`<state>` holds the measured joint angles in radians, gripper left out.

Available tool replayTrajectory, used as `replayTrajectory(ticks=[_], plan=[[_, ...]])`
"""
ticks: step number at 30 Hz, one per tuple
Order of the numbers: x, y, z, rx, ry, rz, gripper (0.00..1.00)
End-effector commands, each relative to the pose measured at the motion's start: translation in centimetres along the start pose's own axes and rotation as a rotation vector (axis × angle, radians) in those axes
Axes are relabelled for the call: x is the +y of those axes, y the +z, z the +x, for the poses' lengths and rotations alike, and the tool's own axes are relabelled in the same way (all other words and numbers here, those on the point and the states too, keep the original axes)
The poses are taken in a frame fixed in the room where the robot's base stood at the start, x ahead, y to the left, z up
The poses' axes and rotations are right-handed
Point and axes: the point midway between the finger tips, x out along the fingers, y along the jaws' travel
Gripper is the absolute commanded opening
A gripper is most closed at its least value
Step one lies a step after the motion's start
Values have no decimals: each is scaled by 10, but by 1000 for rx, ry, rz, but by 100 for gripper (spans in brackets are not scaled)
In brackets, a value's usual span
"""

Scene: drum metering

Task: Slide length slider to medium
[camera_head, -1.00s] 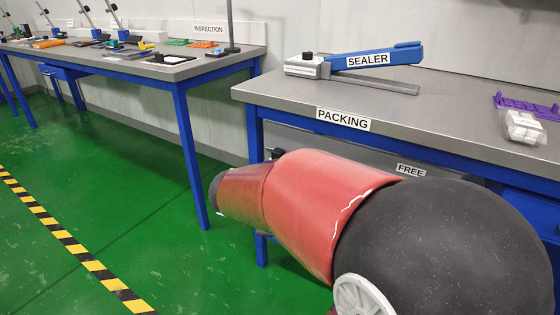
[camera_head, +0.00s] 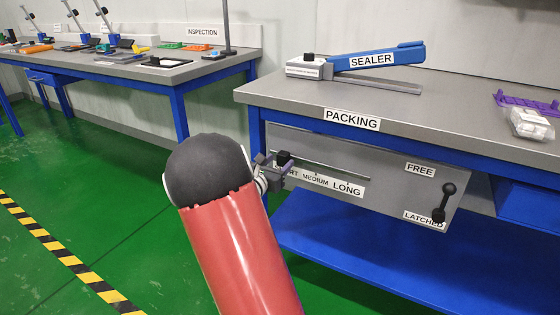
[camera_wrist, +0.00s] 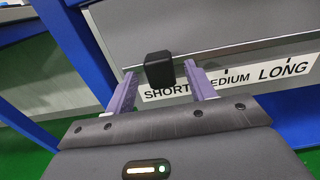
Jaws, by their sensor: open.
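The length slider is a black block knob (camera_wrist: 160,68) on a thin horizontal rail (camera_wrist: 225,50) in the wrist view. It stands at the SHORT end of a white label strip (camera_wrist: 245,78) reading SHORT, MEDIUM and LONG. My gripper (camera_wrist: 160,82) is open, with one purple finger on each side of the knob. I cannot tell whether either finger touches it. In the head view the knob (camera_head: 283,158) sits at the left of the rail on a grey panel (camera_head: 385,160) under the packing table, and my gripper (camera_head: 272,168) is at it, partly hidden by my arm.
A latch lever (camera_head: 444,203) on the panel's right stands between FREE and LATCHED labels, its lower knob by LATCHED. The packing table (camera_head: 460,125) overhangs the panel and carries a blue sealer (camera_head: 375,60). A blue table leg (camera_wrist: 75,50) is close on the left.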

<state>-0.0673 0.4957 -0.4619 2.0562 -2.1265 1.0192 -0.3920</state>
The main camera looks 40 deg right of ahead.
Motion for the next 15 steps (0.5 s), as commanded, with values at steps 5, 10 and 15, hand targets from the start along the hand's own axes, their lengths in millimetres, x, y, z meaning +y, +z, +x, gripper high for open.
replayTrajectory(ticks=[5, 10, 15], plan=[[0, 0, 15, 0, 0, 0, 55], [0, 0, 18, 0, 0, 1, 55], [0, 0, 17, 1, 0, 1, 48]])
